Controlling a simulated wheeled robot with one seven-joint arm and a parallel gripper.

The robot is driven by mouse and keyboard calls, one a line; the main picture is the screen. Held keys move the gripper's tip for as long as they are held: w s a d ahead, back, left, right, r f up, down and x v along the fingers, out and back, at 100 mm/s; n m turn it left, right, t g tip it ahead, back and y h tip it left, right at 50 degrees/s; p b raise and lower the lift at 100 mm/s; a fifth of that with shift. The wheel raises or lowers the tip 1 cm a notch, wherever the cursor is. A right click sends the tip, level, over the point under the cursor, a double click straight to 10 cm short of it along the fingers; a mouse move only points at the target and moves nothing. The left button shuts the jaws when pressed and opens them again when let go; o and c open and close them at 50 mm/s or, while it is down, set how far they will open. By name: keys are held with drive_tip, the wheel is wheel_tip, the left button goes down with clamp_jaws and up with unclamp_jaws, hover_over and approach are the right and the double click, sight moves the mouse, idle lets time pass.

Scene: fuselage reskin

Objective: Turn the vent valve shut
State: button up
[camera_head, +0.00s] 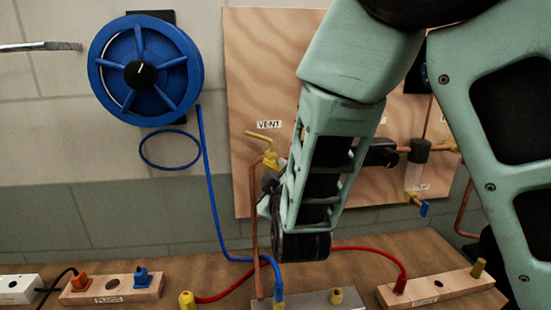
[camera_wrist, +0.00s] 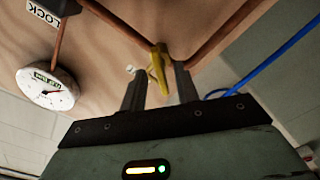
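The vent valve (camera_head: 270,158) is a brass fitting on the copper pipe, just below the VENT label (camera_head: 269,125) on the plywood panel. Its yellow lever (camera_head: 258,139) slants up to the left in the head view. In the wrist view, the yellow lever (camera_wrist: 157,66) lies between the two fingertips of my gripper (camera_wrist: 160,74), close to the right finger. The fingers are apart, with a gap on the left side; I cannot tell whether the right finger touches it. In the head view my arm hides most of the gripper.
A blue hose reel (camera_head: 180,62) hangs on the wall at left. A round gauge (camera_wrist: 47,88) shows at left in the wrist view. Copper pipes run close around my gripper. The bench (camera_head: 225,285) below carries wooden blocks, red and blue hoses. A blue-handled valve (camera_head: 423,208) sits at right.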

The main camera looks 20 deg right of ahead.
drive_tip(key=shift+w+d, duration=0.15)
drive_tip(key=shift+w, duration=0.55)
drive_tip(key=shift+w+d, duration=0.1)
drive_tip(key=shift+w, duration=0.55)
clamp_jaws()
drive_tip(key=shift+f, duration=0.1)
drive_tip(key=m+b, duration=0.2)
drive_tip(key=m, duration=0.1)
drive_tip(key=shift+f+b, duration=0.15)
drive_tip(key=shift+b, duration=0.2)
drive_tip(key=m+b, duration=0.7)
drive_tip(key=shift+a, duration=0.1)
